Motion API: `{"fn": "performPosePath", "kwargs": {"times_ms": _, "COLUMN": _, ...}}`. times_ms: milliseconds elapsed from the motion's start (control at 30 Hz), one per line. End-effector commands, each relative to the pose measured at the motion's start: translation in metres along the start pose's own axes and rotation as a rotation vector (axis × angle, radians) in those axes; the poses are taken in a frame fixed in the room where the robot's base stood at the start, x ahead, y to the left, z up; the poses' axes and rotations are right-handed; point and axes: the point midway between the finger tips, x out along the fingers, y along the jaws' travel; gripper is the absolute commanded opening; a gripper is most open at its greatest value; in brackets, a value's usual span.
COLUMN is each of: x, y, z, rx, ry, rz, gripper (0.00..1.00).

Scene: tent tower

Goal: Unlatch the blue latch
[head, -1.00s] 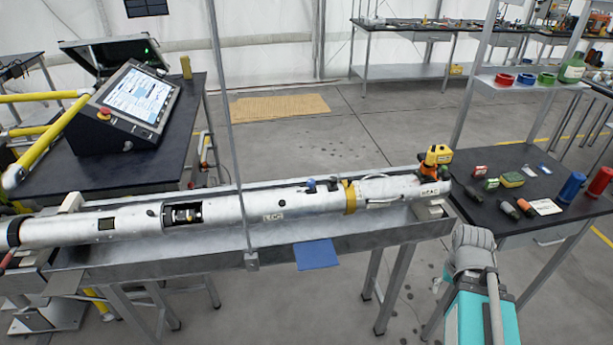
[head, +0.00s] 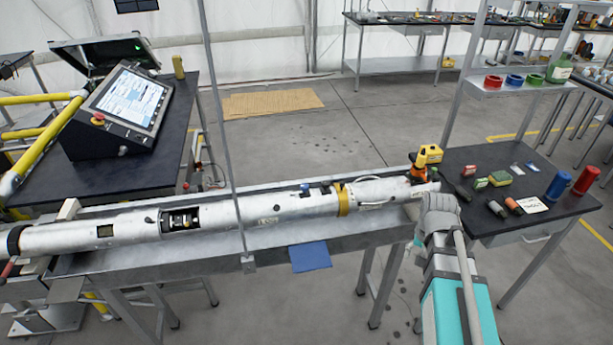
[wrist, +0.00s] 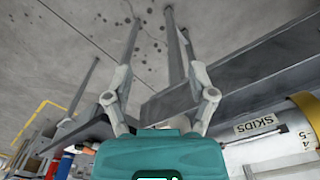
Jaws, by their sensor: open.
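The small blue latch (head: 306,187) sits on top of the long silver tube (head: 285,208), left of its yellow band (head: 343,198). It is too small in the head view to tell its exact position. My gripper (wrist: 160,70) is open and empty in the wrist view, with floor and bench legs beyond its fingers. In the head view my arm's end is by the tube's right end, well to the right of the latch, and it hides the gripper's fingers. The latch does not show in the wrist view.
The tube lies in a grey metal trough (head: 200,262) with a blue flap (head: 310,256) at its front. A yellow-and-orange device (head: 428,157) stands at its right end. A dark table (head: 480,222) with tools and red and blue cylinders is at right. A console (head: 118,112) stands at left.

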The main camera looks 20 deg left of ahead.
Motion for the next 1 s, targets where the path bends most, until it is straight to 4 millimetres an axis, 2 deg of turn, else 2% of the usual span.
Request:
{"fn": "performPosePath", "kwargs": {"times_ms": 33, "x": -0.021, "y": -0.018, "z": -0.015, "rx": 0.009, "ry": 0.000, "rz": 0.000, "gripper": 0.72}}
{"fn": "performPosePath", "kwargs": {"times_ms": 267, "x": -0.065, "y": -0.092, "z": -0.050, "rx": 0.087, "ry": 0.000, "rz": 0.000, "gripper": 0.72}}
{"fn": "performPosePath", "kwargs": {"times_ms": 500, "x": -0.111, "y": -0.177, "z": -0.074, "rx": 0.166, "ry": 0.000, "rz": 0.000, "gripper": 0.72}}
{"fn": "performPosePath", "kwargs": {"times_ms": 800, "x": -0.167, "y": -0.293, "z": -0.088, "rx": 0.264, "ry": 0.000, "rz": -0.001, "gripper": 0.72}}
{"fn": "performPosePath", "kwargs": {"times_ms": 1000, "x": -0.192, "y": -0.353, "z": -0.086, "rx": 0.316, "ry": 0.000, "rz": -0.001, "gripper": 0.72}}
